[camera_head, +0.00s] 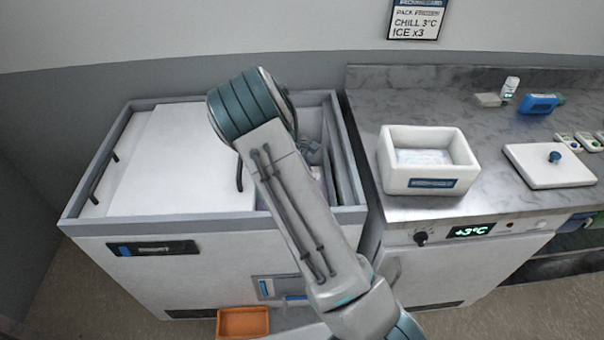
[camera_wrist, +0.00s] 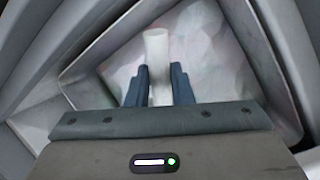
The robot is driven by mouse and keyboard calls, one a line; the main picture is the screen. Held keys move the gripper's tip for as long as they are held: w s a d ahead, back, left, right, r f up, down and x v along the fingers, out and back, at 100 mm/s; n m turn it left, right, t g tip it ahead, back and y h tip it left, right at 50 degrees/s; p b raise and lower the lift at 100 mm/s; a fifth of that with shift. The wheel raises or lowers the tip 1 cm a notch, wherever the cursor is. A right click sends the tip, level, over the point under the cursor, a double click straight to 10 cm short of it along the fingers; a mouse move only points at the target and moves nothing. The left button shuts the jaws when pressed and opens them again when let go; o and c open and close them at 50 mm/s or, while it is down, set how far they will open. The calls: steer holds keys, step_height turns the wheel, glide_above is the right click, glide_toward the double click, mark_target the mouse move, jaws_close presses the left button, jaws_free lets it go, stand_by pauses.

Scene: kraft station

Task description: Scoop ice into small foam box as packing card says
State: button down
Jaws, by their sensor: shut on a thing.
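My gripper (camera_wrist: 158,84) is shut on a pale upright handle (camera_wrist: 157,48), seen in the wrist view inside the open part of the chest. What the handle belongs to is hidden; it looks like a scoop handle. Whitish, mottled ice (camera_wrist: 196,45) lies around and beyond it. In the head view my arm reaches into the chest (camera_head: 130,229) and mostly hides my gripper. The white foam box (camera_head: 393,177) stands open on the counter, with pale material on its floor. The packing card (camera_head: 415,20) on the wall reads "CHILL 3°C" and "ICE x3".
The chest's white sliding lid (camera_head: 165,165) covers its left part. A flat foam lid (camera_head: 535,176) with a blue knob lies right of the box. A blue item (camera_head: 538,104) and small bottle (camera_head: 510,88) stand behind. A display (camera_head: 470,231) reads +3°C. An orange bin (camera_head: 244,323) is below.

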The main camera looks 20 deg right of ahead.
steer(key=s+d+r+t+y+p, duration=0.1)
steer(key=r+p, duration=0.1)
steer(key=r, duration=0.4)
steer(key=s+d+r+p, duration=0.1)
steer(key=s+d+r, duration=0.1)
steer(key=r, duration=0.5)
steer(key=shift+t+y+p, duration=0.35)
steer(key=shift+t+y, duration=0.05)
steer(key=shift+r, duration=0.1)
steer(key=shift+d, duration=0.1)
stand_by(0.6)
